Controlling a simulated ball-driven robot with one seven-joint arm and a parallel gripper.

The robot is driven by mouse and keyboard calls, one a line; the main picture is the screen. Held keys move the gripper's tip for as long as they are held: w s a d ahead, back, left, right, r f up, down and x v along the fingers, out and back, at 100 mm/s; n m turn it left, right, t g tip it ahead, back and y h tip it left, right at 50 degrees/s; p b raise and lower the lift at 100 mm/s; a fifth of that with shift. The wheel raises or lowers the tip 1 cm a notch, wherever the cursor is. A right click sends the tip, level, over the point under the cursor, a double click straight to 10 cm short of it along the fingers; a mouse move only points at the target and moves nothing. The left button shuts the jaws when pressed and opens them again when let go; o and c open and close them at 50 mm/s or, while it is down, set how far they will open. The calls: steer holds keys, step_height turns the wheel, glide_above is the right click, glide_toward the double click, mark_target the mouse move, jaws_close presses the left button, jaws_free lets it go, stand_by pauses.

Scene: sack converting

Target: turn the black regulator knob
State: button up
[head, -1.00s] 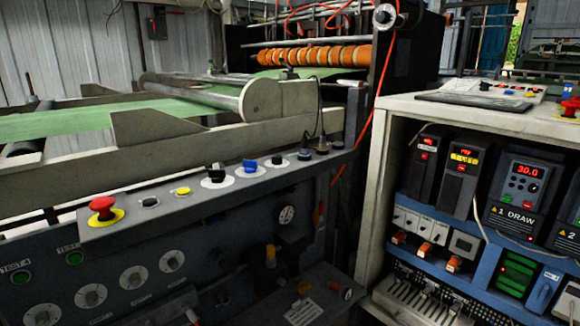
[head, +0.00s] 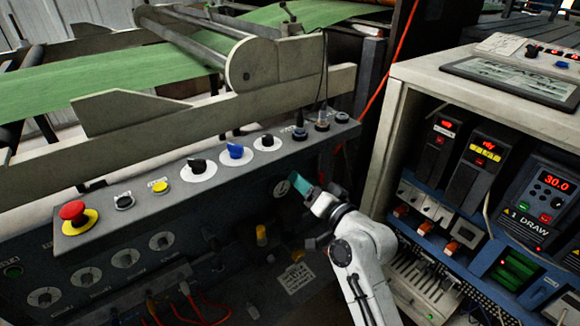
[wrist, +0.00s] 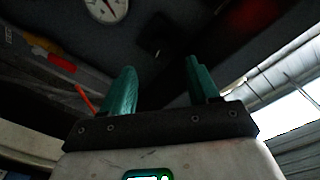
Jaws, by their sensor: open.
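In the wrist view my gripper (wrist: 160,72) shows two teal fingers spread apart. Beyond the gap between them is a small dark knob-like shape (wrist: 156,47), apart from the fingers; it is too dim to be sure it is the black regulator knob. The gauge (wrist: 106,8) is at the top of the wrist view. In the head view I cannot pick out the regulator knob; my gripper may hide it.
The sloped console above holds a red mushroom button (head: 73,211), a black selector (head: 198,166) and a blue selector (head: 235,152). A yellow knob (head: 261,234) sits below the gauge. A pale cabinet (head: 393,130) with drives stands close at the right.

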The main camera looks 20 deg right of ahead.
steer(key=b+x, duration=0.1)
steer(key=x, duration=0.6)
steer(key=c, duration=1)
